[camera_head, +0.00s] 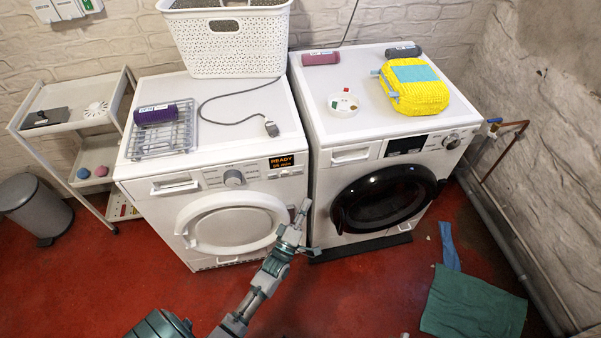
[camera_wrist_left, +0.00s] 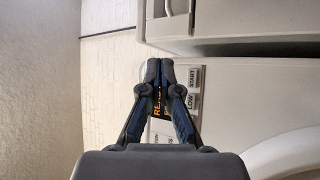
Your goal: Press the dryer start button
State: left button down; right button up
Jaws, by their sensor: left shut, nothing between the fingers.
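The dryer (camera_head: 215,178) is the white machine on the left, with a round white door and a lit display (camera_head: 282,161) reading READY. My left gripper (camera_head: 304,205) is shut and empty, in front of the dryer's right edge and below the display. In the left wrist view the closed fingertips (camera_wrist_left: 160,64) cover part of the display (camera_wrist_left: 157,103). The start button (camera_wrist_left: 195,77), labelled START, shows just right of the fingertips, beside a LOW label (camera_wrist_left: 191,101). I cannot tell whether the fingers touch the panel. My right gripper is not in view.
A washing machine (camera_head: 353,156) with a black door stands close on the right. A white basket (camera_head: 227,49), a drying rack (camera_head: 163,137) and a cable lie on the dryer. A cart (camera_head: 75,127) and bin (camera_head: 33,208) stand left. Cloths (camera_head: 472,305) lie on the red floor.

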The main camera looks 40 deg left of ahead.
aim_at(297, 172)
pick_arm(q)
jog(key=shift+w+a+b, duration=0.5)
jog(key=shift+w+a, duration=0.45)
jog(key=shift+a, duration=0.2)
jog(key=shift+w+a+b, duration=0.45)
jog(key=shift+w+a, duration=0.45)
jog(key=shift+a, duration=0.25)
jog(key=shift+w+a+b, duration=0.5)
jog(key=shift+w+a, duration=0.45)
jog(key=shift+a, duration=0.2)
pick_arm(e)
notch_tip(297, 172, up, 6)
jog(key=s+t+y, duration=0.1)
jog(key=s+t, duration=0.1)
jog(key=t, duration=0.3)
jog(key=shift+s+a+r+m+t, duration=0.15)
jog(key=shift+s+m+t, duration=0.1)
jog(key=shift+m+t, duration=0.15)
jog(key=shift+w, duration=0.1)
pick_arm(q)
jog(key=shift+a, duration=0.1)
jog(key=shift+w+a, duration=0.2)
jog(key=shift+w, duration=0.05)
